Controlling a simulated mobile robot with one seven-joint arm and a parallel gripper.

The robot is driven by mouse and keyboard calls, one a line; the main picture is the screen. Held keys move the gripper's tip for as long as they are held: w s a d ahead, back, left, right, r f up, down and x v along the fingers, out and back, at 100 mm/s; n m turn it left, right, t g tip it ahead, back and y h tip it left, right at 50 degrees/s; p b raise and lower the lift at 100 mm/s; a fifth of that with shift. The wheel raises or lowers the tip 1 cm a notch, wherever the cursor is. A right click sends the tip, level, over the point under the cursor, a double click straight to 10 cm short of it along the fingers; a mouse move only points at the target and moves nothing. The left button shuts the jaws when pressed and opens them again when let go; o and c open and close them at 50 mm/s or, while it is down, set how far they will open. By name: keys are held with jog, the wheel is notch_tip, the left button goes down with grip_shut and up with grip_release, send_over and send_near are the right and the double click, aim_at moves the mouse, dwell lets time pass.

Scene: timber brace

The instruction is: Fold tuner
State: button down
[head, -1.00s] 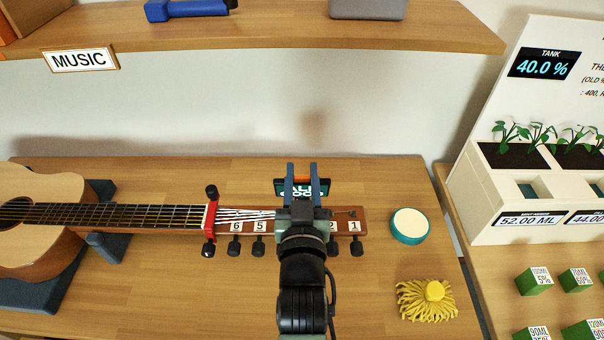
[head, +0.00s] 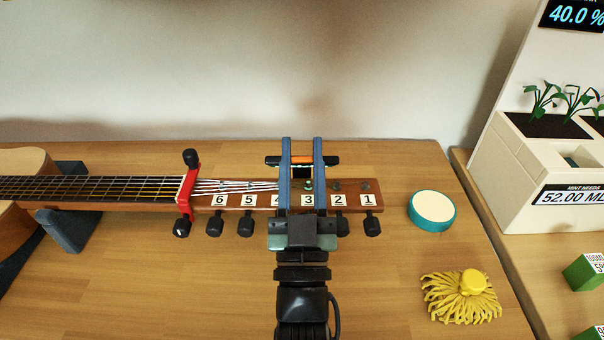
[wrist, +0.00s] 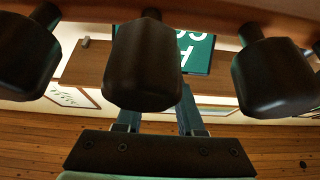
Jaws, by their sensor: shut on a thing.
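The tuner (head: 331,160) is a dark bar with an orange middle at the far edge of the guitar's headstock (head: 258,188). In the head view its screen shows nearly edge-on. In the wrist view the tuner's green screen (wrist: 198,55) shows upside-down white lettering, partly hidden by a tuning peg (wrist: 145,65). My gripper (head: 302,145) reaches over the headstock near labels 4 and 3, its two blue fingers on either side of the tuner's orange part, shut on it. The fingertips are hidden in the wrist view.
Black tuning pegs (head: 372,224) stick out along the headstock's near edge. A red capo (head: 187,190) sits at its left end. A round teal-rimmed tin (head: 432,208) and a yellow tasselled thing (head: 462,296) lie to the right. The table in front is clear.

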jog(key=shift+s+f+t+b, duration=0.25)
jog(key=shift+f+t+b, duration=0.25)
jog(key=shift+b, duration=0.65)
jog(key=shift+s+r+b, duration=0.1)
jog(key=shift+r+b, duration=0.05)
jog(key=shift+b, duration=0.15)
jog(key=c, duration=0.5)
grip_release()
jog(key=shift+s, duration=0.1)
